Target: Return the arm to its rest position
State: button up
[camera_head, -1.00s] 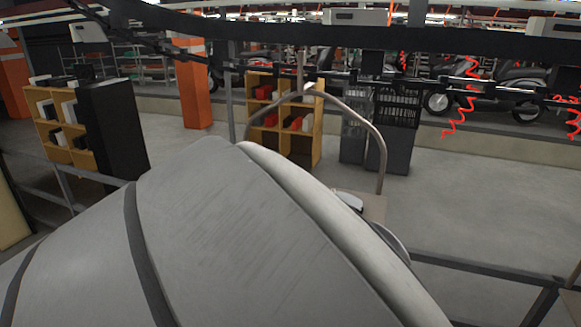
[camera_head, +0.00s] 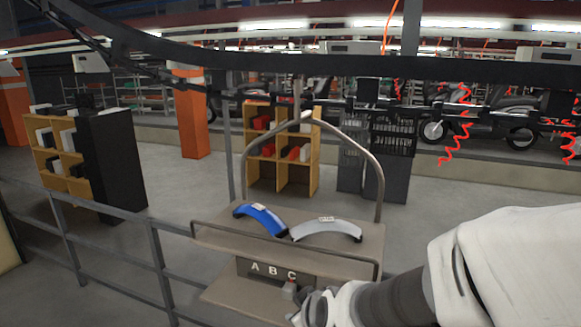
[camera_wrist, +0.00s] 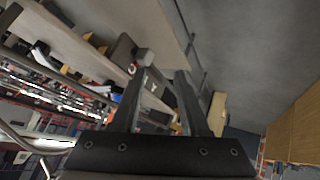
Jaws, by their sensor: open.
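My white and dark grey arm (camera_head: 400,300) comes in from the lower right of the head view. Its far end reaches left to just below the carrier's lower panel, low in the frame. My gripper (camera_wrist: 160,78) shows in the wrist view with its two dark fingers spread apart. Nothing is between them. In the head view I cannot make out the fingers clearly.
A hanging carrier (camera_head: 218,234) holds a blue curved part (camera_head: 262,220) and a grey curved part (camera_head: 328,230). Its panel (camera_head: 255,268) reads A B C. A dark railing (camera_head: 155,245) runs at left. Shelves (camera_head: 283,180) and open floor (camera_head: 470,185) lie beyond.

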jog(key=s+d+r+m+g+h+b, duration=0.1)
jog(key=s+d+r+m, duration=0.3)
jog(key=s+d, duration=0.2)
jog(key=s+d+r+m+g+h+b, duration=0.1)
jog(key=s+d+r+m, duration=0.3)
jog(key=s, duration=0.6)
jog(key=shift+s+d+m+g+h, duration=0.3)
jog(key=shift+d+g, duration=0.2)
jog(key=shift+d, duration=0.45)
